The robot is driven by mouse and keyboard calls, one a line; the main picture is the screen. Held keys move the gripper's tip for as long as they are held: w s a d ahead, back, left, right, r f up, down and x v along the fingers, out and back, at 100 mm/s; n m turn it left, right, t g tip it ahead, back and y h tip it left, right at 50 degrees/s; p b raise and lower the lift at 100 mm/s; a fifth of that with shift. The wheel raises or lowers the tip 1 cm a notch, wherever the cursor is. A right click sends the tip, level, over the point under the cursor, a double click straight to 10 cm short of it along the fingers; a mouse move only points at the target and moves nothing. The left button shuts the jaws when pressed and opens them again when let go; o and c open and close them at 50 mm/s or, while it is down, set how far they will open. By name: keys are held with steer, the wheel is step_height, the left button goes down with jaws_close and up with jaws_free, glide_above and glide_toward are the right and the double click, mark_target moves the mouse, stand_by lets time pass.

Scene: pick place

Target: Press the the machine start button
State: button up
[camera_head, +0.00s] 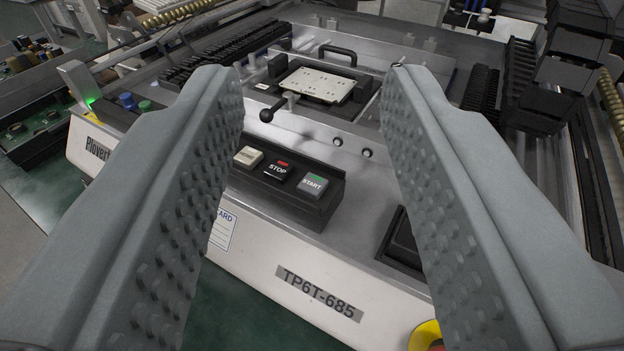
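The start button (313,184) is a grey square key with a green strip and the word START. It sits at the right end of a black button box (322,212) on the front of the machine (262,238). To its left are a black STOP button (278,170) with a red strip and a cream button (248,157). My gripper (318,80) is open and empty, its two grey studded fingers wide apart. No contact with the button shows.
A fixture with a pale plate (318,84), a black handle (338,54) and a black-knobbed lever (268,115) stands behind the buttons. A black recessed box (402,240) lies right of them. A yellow-ringed red button (427,337) is at the lower front. Black racks flank the machine.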

jaws_close()
stand_by(1.2)
